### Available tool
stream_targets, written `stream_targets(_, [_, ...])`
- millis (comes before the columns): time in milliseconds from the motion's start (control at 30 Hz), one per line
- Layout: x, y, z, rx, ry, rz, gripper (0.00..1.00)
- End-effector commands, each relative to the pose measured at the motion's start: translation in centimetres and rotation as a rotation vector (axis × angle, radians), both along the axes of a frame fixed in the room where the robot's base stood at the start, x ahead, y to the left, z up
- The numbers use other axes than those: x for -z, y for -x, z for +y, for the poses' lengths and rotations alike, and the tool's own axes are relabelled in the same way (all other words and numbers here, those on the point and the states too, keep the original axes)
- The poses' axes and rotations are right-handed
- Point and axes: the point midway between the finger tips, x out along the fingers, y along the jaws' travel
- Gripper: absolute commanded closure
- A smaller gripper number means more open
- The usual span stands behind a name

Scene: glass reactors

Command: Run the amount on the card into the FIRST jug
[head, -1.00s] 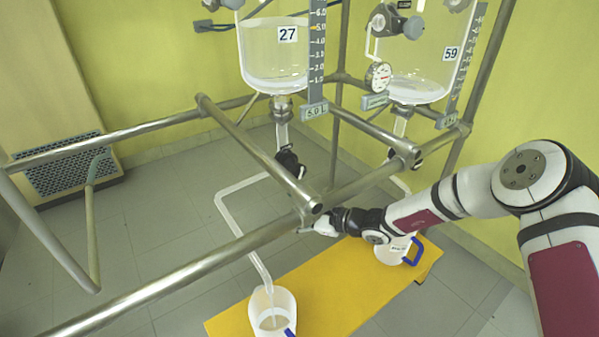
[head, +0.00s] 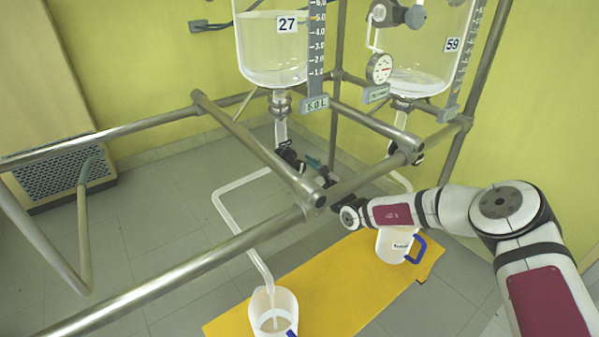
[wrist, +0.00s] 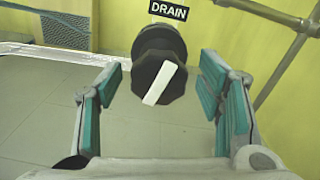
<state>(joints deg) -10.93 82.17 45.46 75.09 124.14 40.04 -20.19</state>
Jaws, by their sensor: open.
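The reactor marked 27 (head: 270,50) holds clear liquid and has a scale beside it. Below it is a black drain valve (head: 288,158). In the wrist view its black knob (wrist: 172,92) has a white bar, tilted up to the right, under a DRAIN label (wrist: 168,11). My gripper (head: 316,168) is open just right of the valve. In the wrist view the teal fingers (wrist: 160,88) stand either side of the knob, with gaps showing. A bent tube (head: 240,230) leads into the near white jug (head: 288,304), which has a blue handle. I see no readable card.
A second jug (head: 392,246) with a blue handle stands under the reactor marked 59 (head: 425,60). Both jugs are on a yellow board (head: 320,290). Metal frame bars (head: 180,270) cross in front of the valve, close to my arm.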

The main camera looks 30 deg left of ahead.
Motion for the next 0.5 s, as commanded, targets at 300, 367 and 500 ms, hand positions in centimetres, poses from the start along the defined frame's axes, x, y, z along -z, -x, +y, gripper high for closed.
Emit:
stream_targets(300, [-0.04,-0.26,0.77,-0.001,0.001,0.001,0.39])
stream_targets(367, [-0.04,-0.26,0.76,-0.001,0.001,0.001,0.39])
stream_targets(500, [-0.04,-0.26,0.75,-0.001,0.0,0.001,0.68])
